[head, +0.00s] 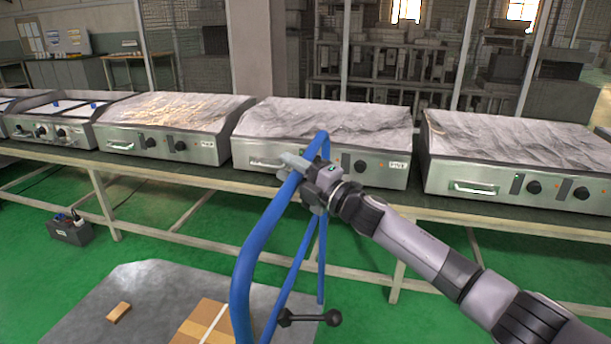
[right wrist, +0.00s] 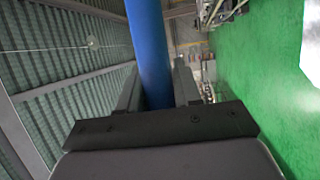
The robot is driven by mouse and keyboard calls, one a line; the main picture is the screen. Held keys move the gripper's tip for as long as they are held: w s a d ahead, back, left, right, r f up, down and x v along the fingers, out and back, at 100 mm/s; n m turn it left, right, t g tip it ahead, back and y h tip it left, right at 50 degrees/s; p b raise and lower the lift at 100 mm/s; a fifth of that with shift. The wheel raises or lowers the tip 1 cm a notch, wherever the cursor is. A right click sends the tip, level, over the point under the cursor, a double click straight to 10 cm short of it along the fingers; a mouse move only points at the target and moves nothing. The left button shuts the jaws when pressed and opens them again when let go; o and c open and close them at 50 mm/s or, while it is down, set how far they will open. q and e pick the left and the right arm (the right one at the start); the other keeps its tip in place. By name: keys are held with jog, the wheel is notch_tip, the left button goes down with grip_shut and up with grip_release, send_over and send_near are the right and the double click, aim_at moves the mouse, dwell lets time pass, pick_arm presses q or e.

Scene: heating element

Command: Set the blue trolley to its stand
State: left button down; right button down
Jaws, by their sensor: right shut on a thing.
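The blue trolley shows as a blue tubular frame (head: 262,235) in the lower middle of the head view, rising to a rounded top in front of the bench. My right gripper (head: 300,172) is shut on the trolley's blue tube near that top. In the right wrist view the blue tube (right wrist: 150,50) runs between the two fingers of the gripper (right wrist: 158,88). The lower part of the trolley is cut off by the picture's bottom edge. I cannot make out a stand for it. My left gripper is not in view.
A long bench (head: 190,178) carries several steel heating units (head: 325,125) behind the trolley. A dark tool caddy (head: 70,232) stands on the green floor at left.

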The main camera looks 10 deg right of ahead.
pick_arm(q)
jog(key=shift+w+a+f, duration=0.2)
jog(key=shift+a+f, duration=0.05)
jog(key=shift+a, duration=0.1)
pick_arm(e)
jog(key=shift+w+a, duration=0.25)
jog(key=shift+a, duration=0.3)
jog(key=shift+w+a, duration=0.2)
jog(key=shift+a, duration=0.35)
jog(key=c, duration=0.9)
grip_release()
jog(key=shift+o, duration=0.2)
jog(key=shift+d, duration=0.1)
jog(key=shift+d, duration=0.1)
jog(key=v, duration=0.7)
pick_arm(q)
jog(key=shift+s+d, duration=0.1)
pick_arm(e)
jog(key=shift+s+f, duration=0.1)
